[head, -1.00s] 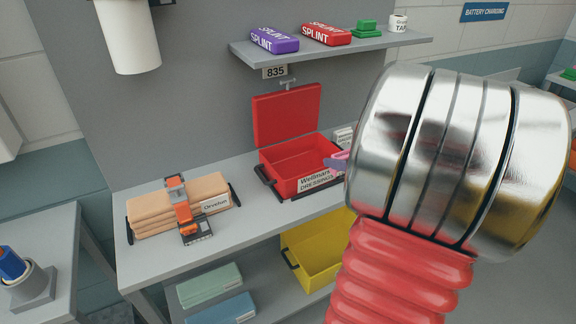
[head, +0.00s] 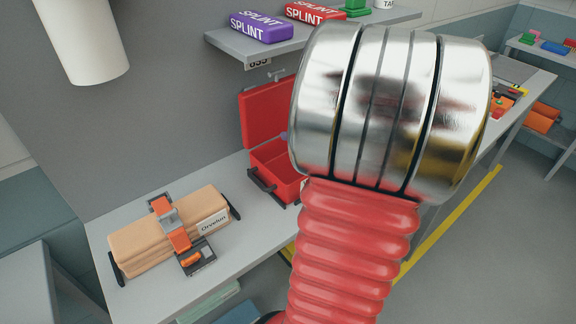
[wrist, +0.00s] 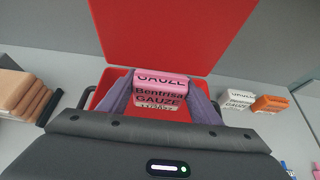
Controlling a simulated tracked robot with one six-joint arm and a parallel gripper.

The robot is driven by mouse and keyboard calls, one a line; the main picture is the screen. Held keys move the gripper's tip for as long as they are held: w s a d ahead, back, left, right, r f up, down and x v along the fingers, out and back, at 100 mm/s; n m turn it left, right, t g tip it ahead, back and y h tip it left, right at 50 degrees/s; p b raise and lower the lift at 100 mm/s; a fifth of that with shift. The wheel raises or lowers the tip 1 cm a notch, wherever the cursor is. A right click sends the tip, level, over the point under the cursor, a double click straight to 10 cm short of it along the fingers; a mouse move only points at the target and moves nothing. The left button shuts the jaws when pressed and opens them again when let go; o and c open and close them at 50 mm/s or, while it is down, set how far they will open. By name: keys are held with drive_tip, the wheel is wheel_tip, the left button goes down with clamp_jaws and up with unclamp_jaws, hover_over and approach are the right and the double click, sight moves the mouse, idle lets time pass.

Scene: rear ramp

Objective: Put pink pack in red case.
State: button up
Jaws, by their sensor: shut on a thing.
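The pink pack (wrist: 160,92), labelled "Bentrisa GAUZE", is between the fingers of my gripper (wrist: 160,100) in the wrist view. My gripper is shut on it. The pack shows against the inside of the open red case (wrist: 98,97); whether it touches the case floor I cannot tell. The case's lid (wrist: 170,35) stands raised at the back. In the head view the red case (head: 262,172) sits on the bench, its right part hidden behind my arm. The pack and my gripper are hidden there.
A strapped tan bundle (head: 140,240) lies on the bench left of the case. A shelf (head: 235,50) above holds splint packs. In the wrist view, a white pack (wrist: 236,98) and an orange pack (wrist: 270,103) lie right of the case.

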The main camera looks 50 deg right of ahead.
drive_tip(key=shift+w, duration=0.2)
drive_tip(key=shift+f, duration=3.1)
drive_tip(key=shift+f, duration=0.1)
drive_tip(key=shift+f, duration=1.8)
drive_tip(key=shift+f, duration=0.1)
drive_tip(key=o, duration=1)
drive_tip(key=shift+o, duration=0.2)
